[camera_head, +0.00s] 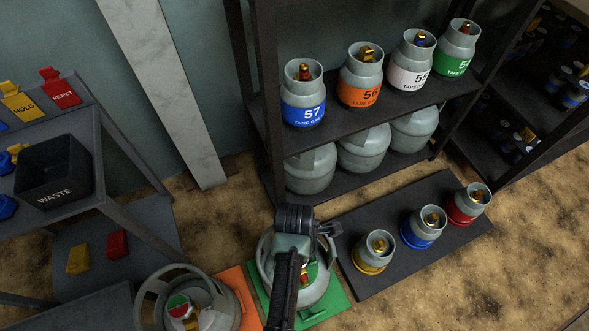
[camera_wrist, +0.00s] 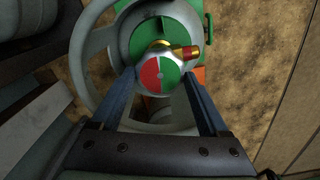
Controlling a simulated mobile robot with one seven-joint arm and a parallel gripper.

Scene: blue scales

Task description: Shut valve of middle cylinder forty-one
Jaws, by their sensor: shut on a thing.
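A grey gas cylinder with a guard ring (camera_head: 265,262) stands upright on a green mat (camera_head: 338,303); my arm hides much of it from above. Its number cannot be read. In the wrist view, its round valve knob (camera_wrist: 150,75), half red and half green, sits inside the guard ring (camera_wrist: 98,98), with a brass outlet (camera_wrist: 188,52) beside it. My gripper (camera_wrist: 160,76) is shut on the knob, one blue-grey finger on each side. In the head view the fingertips are hidden under my wrist.
Another grey cylinder (camera_head: 145,298) with a red-green knob stands at left by an orange mat (camera_head: 240,290). Three small cylinders stand on a dark board (camera_head: 400,268) at right. A rack (camera_head: 355,103) of numbered cylinders is behind. A waste bin (camera_head: 55,175) stands on the left bench.

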